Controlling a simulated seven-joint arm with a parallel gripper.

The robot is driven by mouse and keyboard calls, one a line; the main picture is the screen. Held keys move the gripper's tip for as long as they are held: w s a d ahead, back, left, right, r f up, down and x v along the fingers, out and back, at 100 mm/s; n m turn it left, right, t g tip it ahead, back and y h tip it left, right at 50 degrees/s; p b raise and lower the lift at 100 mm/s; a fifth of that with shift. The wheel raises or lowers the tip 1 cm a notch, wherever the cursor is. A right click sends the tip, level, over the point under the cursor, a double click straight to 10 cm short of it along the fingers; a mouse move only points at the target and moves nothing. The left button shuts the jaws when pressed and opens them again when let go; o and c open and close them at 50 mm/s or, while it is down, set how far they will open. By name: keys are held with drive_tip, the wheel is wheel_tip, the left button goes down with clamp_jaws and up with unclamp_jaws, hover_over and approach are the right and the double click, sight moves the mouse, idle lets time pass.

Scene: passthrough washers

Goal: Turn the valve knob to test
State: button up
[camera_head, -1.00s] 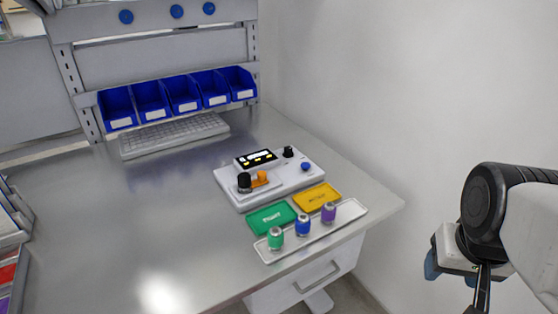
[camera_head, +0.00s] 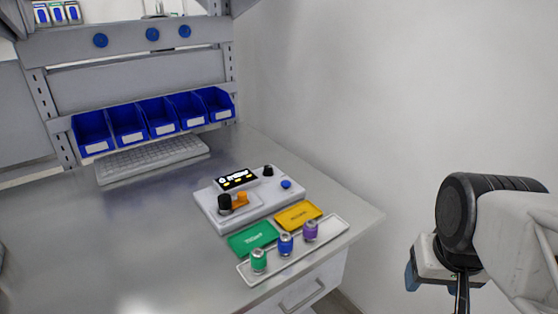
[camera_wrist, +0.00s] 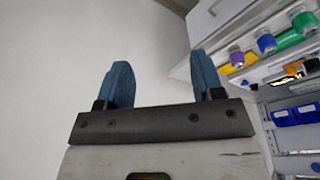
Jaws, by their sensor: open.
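A white control box (camera_head: 285,205) with a small dark display (camera_head: 237,179) sits on the grey workbench.
A green card (camera_head: 252,238) and a yellow card (camera_head: 298,215) lie before the box. A white tray (camera_head: 330,232) holds green, blue and purple cylinders. Blue bins (camera_head: 160,115) and a keyboard (camera_head: 150,158) are behind. The bench's left side is clear; a wall stands at right.

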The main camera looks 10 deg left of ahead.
drive_tip(key=w+a+r+n, duration=0.2)
drive_tip(key=w+a, duration=0.1)
drive_tip(key=w, duration=0.5)
drive_tip(key=w+a+r+n, duration=0.2)
drive_tip(key=w+r, duration=0.1)
drive_tip(key=w, duration=0.5)
drive_tip(key=n+g, duration=0.3)
drive_tip(key=n, duration=0.9)
hover_over(268, 167)
drive_tip(key=f, duration=1.2)
drive_tip(key=shift+s+d+f, duration=0.1)
drive_tip(key=shift+d+f, duration=0.15)
drive_tip(key=shift+d, duration=0.05)
drive_tip(key=shift+w+a+f, duration=0.2)
drive_tip(key=shift+a+f, duration=0.05)
drive_tip(key=shift+a, duration=0.2)
drive_tip(key=shift+f, duration=0.1)
drive_tip(key=shift+f, duration=3.8)
